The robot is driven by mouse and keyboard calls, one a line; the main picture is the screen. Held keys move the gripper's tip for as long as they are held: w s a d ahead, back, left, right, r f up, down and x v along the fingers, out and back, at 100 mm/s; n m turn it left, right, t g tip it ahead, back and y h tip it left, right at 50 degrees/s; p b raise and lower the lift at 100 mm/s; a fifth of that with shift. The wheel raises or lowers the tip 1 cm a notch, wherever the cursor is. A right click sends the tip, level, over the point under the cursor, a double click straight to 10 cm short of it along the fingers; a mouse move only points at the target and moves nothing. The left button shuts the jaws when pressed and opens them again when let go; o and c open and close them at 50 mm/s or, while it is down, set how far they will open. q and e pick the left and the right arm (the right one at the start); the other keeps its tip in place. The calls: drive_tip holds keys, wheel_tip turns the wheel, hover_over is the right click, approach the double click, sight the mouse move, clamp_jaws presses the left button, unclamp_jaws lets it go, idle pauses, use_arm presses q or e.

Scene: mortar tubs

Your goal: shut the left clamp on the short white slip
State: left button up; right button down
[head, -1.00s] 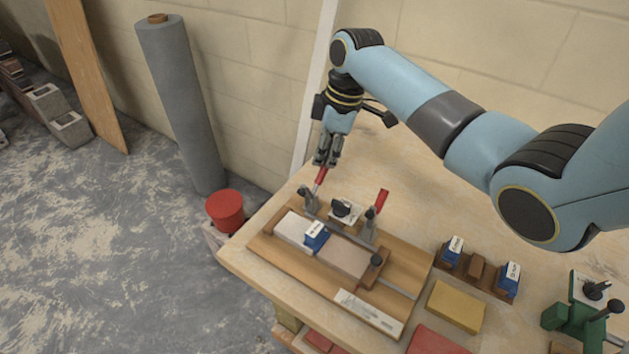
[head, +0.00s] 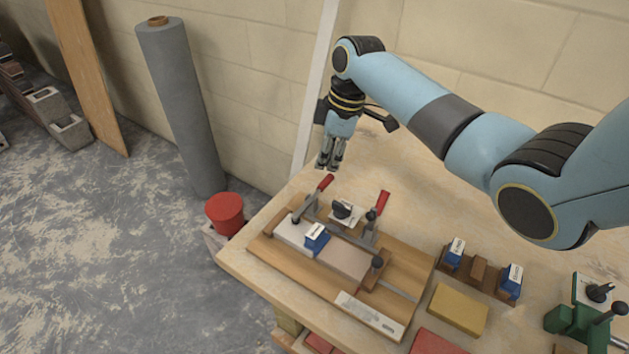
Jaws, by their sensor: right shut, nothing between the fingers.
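The left clamp (head: 308,208) has a red handle (head: 326,183) leaning up and back to the right. Its bar reaches down to the left, with its end at the far edge of the short white slip (head: 291,231). The picture is too small to tell how firmly it presses. The slip lies on the wooden board, left of a blue block (head: 316,236). My right gripper (head: 328,166) is shut and empty, just above and behind the red handle; I cannot tell whether it touches. My left gripper is not in view.
A second clamp (head: 372,226) with an upright red handle stands to the right, beside a tan slip (head: 345,258). A rack (head: 478,270) with blue blocks, a yellow block (head: 457,308) and a green fixture (head: 580,322) lie farther right. The bench's back is clear.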

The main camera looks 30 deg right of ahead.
sight(327, 180)
wheel_tip(327, 180, up, 7)
drive_tip(key=p, duration=0.6)
drive_tip(key=shift+f, duration=0.15)
